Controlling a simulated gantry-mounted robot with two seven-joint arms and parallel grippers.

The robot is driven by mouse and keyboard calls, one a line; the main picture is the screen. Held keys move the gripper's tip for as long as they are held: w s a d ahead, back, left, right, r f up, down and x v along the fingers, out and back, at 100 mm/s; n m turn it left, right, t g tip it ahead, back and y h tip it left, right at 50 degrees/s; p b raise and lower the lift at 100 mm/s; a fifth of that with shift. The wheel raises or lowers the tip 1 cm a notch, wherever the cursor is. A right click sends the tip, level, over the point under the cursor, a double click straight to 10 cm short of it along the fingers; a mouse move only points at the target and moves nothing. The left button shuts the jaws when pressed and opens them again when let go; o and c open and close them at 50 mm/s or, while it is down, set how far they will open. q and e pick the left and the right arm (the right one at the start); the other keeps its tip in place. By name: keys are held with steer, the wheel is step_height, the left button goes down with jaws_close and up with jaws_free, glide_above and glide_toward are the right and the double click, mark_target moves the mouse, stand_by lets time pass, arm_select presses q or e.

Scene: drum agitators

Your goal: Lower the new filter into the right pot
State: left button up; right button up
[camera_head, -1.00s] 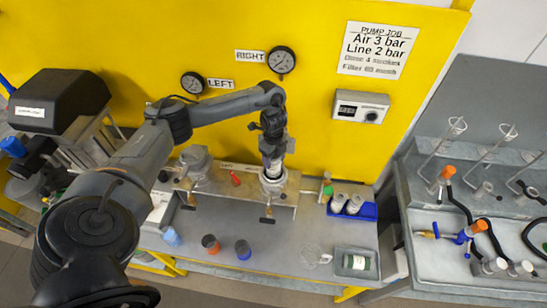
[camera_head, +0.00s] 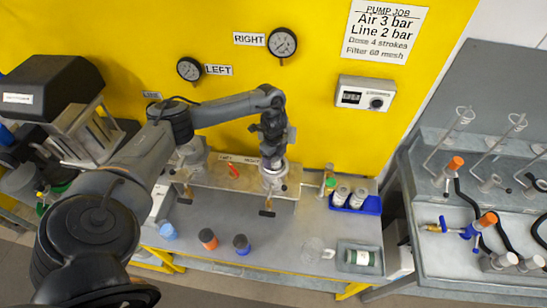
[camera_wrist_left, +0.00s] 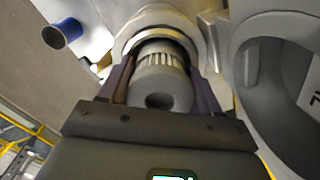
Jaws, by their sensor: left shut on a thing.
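My left gripper (camera_head: 272,156) is right over the right pot (camera_head: 274,180) on the bench stand. In the left wrist view my left gripper (camera_wrist_left: 160,98) is shut on the filter (camera_wrist_left: 162,82), a grey cylinder with a ribbed band. The filter's far end is within the outline of the pot's round rim (camera_wrist_left: 150,22); how deep it sits is hidden. The left pot (camera_head: 190,156) stands on the same stand, partly behind my left arm. My right gripper is not in view.
Several coloured cups, among them an orange-topped one (camera_head: 208,239), stand at the bench front. A glass jug (camera_head: 313,249) and a grey tray (camera_head: 360,260) are front right. A blue tray (camera_head: 370,205) holds white containers. The yellow panel (camera_head: 330,130) rises behind.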

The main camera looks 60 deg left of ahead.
arm_select(q)
steer(key=shift+s+a+f, duration=0.1)
steer(key=shift+f, duration=0.35)
steer(key=shift+s+a+f+b, duration=0.1)
steer(key=shift+f+b, duration=0.35)
steer(key=shift+f, duration=0.05)
steer(key=shift+a+f+b, duration=0.1)
steer(key=shift+f+b, duration=0.35)
steer(key=shift+f, duration=0.25)
steer(key=o, duration=1.1)
steer(key=shift+c, duration=0.2)
steer(key=shift+r, duration=0.4)
steer(key=shift+o, duration=0.4)
steer(key=r, duration=0.3)
steer(key=r+p, duration=0.1)
steer(key=shift+w+d+r, duration=0.25)
steer(key=shift+w+r, duration=0.05)
step_height(320, 180, up, 8)
steer(key=p, duration=0.3)
steer(key=shift+a+f+p, duration=0.1)
steer(key=shift+f+p, duration=0.1)
steer(key=shift+p, duration=0.2)
steer(key=shift+r, duration=0.55)
